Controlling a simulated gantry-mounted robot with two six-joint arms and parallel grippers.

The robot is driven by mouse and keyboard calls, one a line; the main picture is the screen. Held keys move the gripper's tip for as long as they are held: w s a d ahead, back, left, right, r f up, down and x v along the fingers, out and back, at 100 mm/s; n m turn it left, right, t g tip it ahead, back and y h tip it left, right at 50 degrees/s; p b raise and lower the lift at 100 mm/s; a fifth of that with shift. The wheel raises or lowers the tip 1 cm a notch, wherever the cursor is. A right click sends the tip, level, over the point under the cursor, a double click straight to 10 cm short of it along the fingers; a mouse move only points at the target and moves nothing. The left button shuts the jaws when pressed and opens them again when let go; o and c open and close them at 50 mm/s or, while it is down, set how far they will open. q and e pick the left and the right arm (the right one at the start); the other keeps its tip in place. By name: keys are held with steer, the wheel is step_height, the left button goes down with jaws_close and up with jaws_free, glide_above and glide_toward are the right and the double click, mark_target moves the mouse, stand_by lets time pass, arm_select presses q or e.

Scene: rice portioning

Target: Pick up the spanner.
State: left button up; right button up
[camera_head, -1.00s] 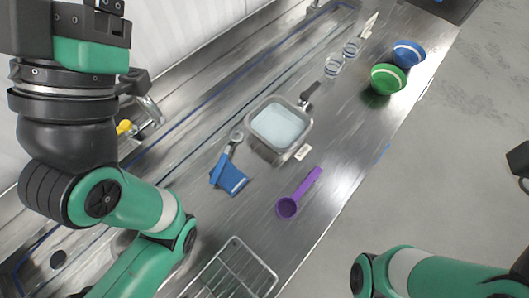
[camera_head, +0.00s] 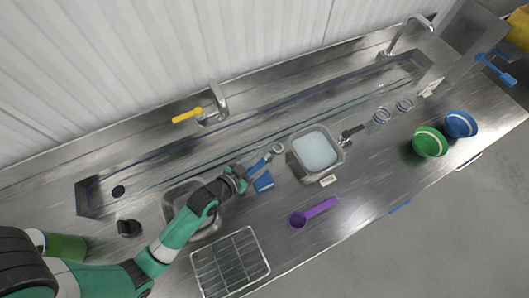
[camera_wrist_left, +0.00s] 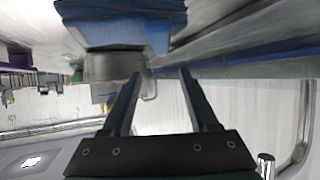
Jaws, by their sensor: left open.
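A spanner-like tool (camera_head: 258,166) with a blue handle and a grey ring end lies on the steel counter, left of the tub of pale liquid. A blue flat piece (camera_head: 263,182) lies against or beside it. My left gripper (camera_head: 241,170) is at the tool's handle end in the head view; I cannot tell whether it touches. In the left wrist view the left gripper's fingers (camera_wrist_left: 160,78) are apart with nothing clearly between them. A large blue shape (camera_wrist_left: 115,32) fills the top there; which object it is I cannot tell. My right gripper is out of view.
A square steel tub (camera_head: 291,163) with pale liquid stands right of the tool, with a dark-handled tool (camera_head: 350,132) at its corner. A purple scoop (camera_head: 313,212) and wire rack (camera_head: 230,262) lie nearer. Green (camera_head: 429,142) and blue bowls (camera_head: 460,124) stand right.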

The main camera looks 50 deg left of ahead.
mark_target(265, 158)
arm_select(q)
steer(key=shift+s+f, duration=0.7)
steer(key=shift+f, duration=0.1)
steer(key=b+x, duration=0.2)
steer(key=x, duration=0.5)
steer(key=shift+w+a, duration=0.15)
steer(key=shift+w, duration=0.2)
jaws_close()
